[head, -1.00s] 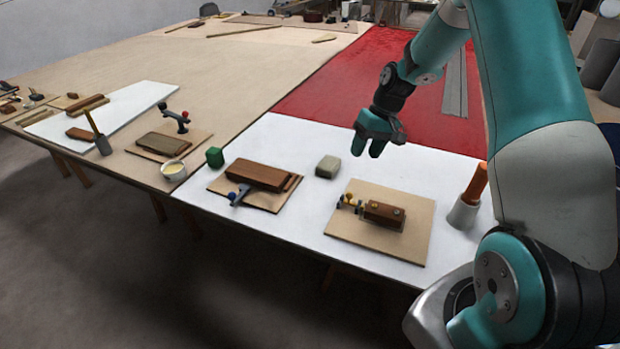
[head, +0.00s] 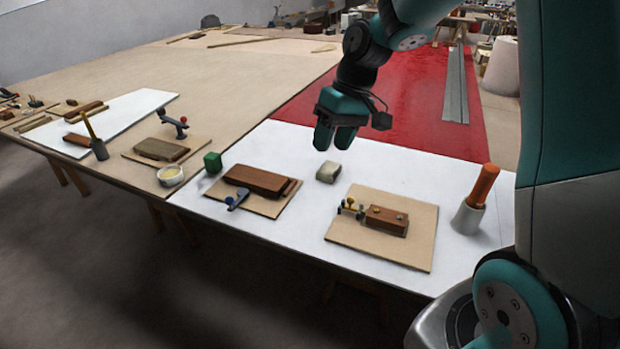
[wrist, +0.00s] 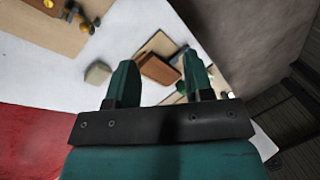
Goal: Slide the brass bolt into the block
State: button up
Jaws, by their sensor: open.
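A brown wooden block (head: 386,218) with two brass-coloured spots on top sits on a tan board (head: 400,252). At its left end is a small fitting (head: 350,207) with a dark and a yellow knob, probably the brass bolt. It is too small to tell how far it reaches into the block. In the wrist view the fitting (wrist: 82,20) shows at the upper left, with a corner of the block (wrist: 46,5) cut off by the edge. My gripper (head: 334,148) is open and empty, above and behind the pale small block, away from the bolt.
A pale small block (head: 329,172) lies below my gripper. A grey cup (head: 468,217) holds an orange handle at right. White tabletop between is clear.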

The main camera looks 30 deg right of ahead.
jog(key=s+a+r+n+b, duration=0.1)
jog(key=s+a+n+b, duration=0.1)
jog(key=s+a, duration=0.8)
jog(key=shift+r+n, duration=0.3)
jog(key=shift+r, duration=0.05)
jog(key=shift+w+a, duration=0.1)
jog(key=m+t, duration=0.1)
jog(key=m, duration=0.8)
send_over(352, 198)
jog(key=s+d, duration=0.3)
jog(key=d, duration=0.3)
notch_tip(352, 198, down, 8)
jog(key=r, duration=0.1)
jog(key=x, duration=1.7)
jog(key=shift+w+a+f+b, duration=0.2)
jog(key=shift+w+f+b, duration=0.1)
jog(key=shift+w+b, duration=0.15)
